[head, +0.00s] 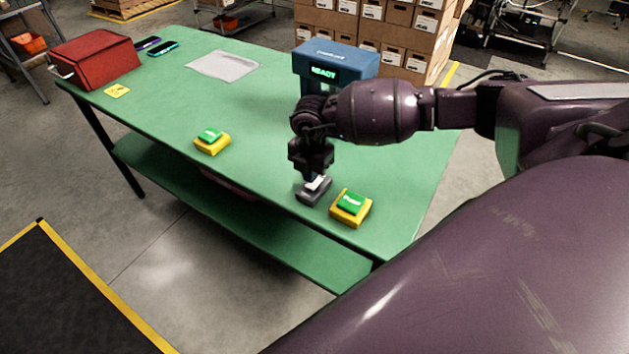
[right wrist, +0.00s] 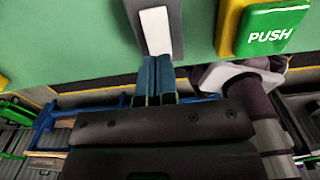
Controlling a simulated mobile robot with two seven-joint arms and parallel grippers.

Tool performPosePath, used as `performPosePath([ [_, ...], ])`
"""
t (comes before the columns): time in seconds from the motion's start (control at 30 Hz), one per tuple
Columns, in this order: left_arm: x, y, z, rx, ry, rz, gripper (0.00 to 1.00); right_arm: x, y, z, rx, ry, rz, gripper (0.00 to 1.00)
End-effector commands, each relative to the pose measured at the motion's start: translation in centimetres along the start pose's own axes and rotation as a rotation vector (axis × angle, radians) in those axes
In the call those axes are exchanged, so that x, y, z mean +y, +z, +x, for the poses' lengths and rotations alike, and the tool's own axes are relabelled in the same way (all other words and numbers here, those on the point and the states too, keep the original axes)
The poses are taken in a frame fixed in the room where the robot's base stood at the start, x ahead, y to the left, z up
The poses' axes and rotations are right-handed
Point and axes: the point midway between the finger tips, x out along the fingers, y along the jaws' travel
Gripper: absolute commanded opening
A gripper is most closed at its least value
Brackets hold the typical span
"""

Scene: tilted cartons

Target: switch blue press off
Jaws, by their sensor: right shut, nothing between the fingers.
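The blue press (head: 336,62) stands at the back right of the green table, and its display reads READY in green. A dark grey switch box (head: 312,192) with a white rocker lies near the table's front edge. The right wrist view shows the white rocker (right wrist: 155,30) on its grey housing (right wrist: 174,22). My right gripper (head: 313,174) is shut and empty, pointing down at the switch. In the right wrist view its closed fingertips (right wrist: 154,62) are at the lower end of the rocker; I cannot tell whether they touch. My left gripper is out of view.
A yellow box with a green PUSH button (head: 351,203) sits just right of the switch. Another green button on a yellow base (head: 211,140) is farther left. A red case (head: 95,60), phones and a paper sheet (head: 223,66) lie at the back left.

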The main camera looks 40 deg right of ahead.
Motion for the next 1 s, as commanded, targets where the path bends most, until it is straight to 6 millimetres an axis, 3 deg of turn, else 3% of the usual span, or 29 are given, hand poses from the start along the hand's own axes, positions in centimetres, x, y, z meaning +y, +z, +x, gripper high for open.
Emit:
performPosePath([
  [1.0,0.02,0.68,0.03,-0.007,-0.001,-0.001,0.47,0.01,-0.01,0.76,0.000,0.000,0.000,0.00],
])
